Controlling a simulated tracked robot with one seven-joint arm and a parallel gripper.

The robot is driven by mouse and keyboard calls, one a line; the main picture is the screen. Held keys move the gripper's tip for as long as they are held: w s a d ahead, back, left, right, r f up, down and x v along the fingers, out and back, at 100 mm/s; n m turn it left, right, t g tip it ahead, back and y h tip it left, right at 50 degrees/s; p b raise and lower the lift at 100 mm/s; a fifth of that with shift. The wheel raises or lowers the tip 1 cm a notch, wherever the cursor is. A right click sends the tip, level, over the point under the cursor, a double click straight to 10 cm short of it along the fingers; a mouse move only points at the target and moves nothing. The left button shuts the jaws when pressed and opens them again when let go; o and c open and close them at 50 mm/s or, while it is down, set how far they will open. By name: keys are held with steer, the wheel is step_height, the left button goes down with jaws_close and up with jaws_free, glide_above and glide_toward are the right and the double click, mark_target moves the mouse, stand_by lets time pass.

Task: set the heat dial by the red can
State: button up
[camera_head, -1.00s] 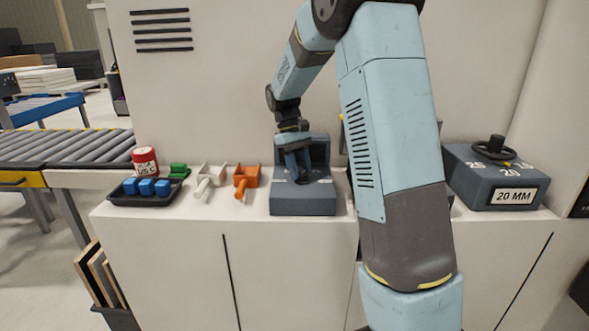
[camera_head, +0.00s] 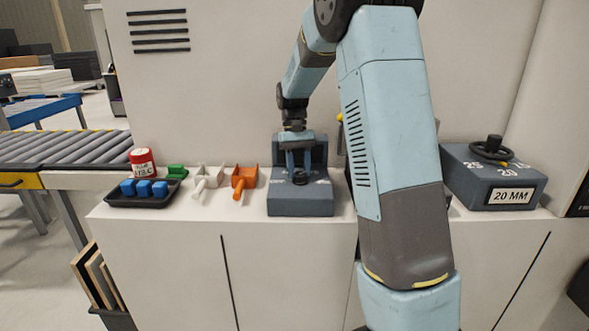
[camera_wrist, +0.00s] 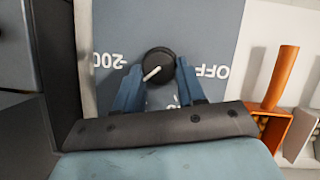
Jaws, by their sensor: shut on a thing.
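The heat dial is a black round knob (camera_head: 299,178) on a grey control box (camera_head: 300,207); it also shows in the wrist view (camera_wrist: 166,58). Its white pointer slants toward the lower left there, with upside-down marks "200" and "OFF" on either side. My gripper (camera_head: 299,172) is shut on the dial, with one blue finger on each side, as the wrist view shows (camera_wrist: 160,75). The red can (camera_head: 142,162) stands at the left with a white label; its lettering is too small to read surely.
A black tray with blue blocks (camera_head: 144,188) sits before the can. A green piece (camera_head: 177,172), a white scoop (camera_head: 206,178) and an orange scoop (camera_head: 243,180) lie left of the box. A "20 MM" box (camera_head: 493,182) with a handwheel stands at right.

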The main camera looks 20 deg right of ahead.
steer(key=shift+s+d, duration=0.1)
steer(key=o, duration=1.1)
steer(key=shift+c, duration=0.2)
steer(key=v, duration=1.3)
steer(key=shift+w+r, duration=0.2)
steer(key=shift+w, duration=0.05)
